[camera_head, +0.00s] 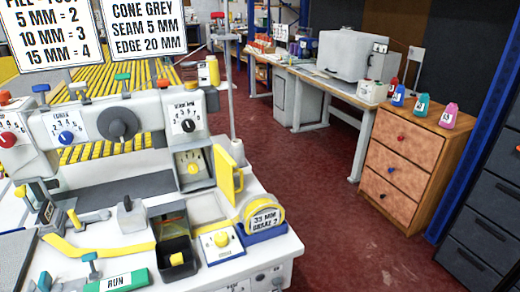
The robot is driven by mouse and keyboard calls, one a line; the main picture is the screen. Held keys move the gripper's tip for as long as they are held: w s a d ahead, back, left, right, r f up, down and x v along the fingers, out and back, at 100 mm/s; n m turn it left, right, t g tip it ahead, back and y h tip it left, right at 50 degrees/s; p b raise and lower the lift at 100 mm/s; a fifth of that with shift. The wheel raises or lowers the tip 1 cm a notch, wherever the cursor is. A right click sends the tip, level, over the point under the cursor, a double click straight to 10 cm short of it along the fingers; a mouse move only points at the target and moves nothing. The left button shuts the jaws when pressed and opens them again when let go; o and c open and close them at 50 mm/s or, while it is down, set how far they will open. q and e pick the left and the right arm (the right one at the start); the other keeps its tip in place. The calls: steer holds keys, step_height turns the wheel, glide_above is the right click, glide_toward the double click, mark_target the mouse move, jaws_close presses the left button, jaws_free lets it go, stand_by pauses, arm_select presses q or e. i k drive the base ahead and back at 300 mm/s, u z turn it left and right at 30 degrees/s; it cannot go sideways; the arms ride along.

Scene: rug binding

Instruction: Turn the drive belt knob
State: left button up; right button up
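The binding machine (95,170) stands on a white table at the left. Its front carries a red knob (8,140), a blue knob (67,137), a large plain grey knob (118,125) and a black knob (187,126); the red, blue and black ones have numbered scales. A yellow knob (193,168) sits on a dial inside an open compartment with a yellow door (228,175) swung out to the right. The labels are too small to tell which knob is the drive belt one. Neither of my grippers shows.
A yellow tape roll (264,214), a white box with a yellow button (221,238), a black bin (177,257) and a green RUN plate (115,281) line the table's front. A wooden drawer cabinet (403,170) stands right. Red floor (320,215) between is clear.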

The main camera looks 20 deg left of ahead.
mark_target(193, 168)
steer(key=z, duration=1.4)
steer(key=i, duration=2.05)
steer(key=u, duration=3.7)
steer(key=i, duration=0.45)
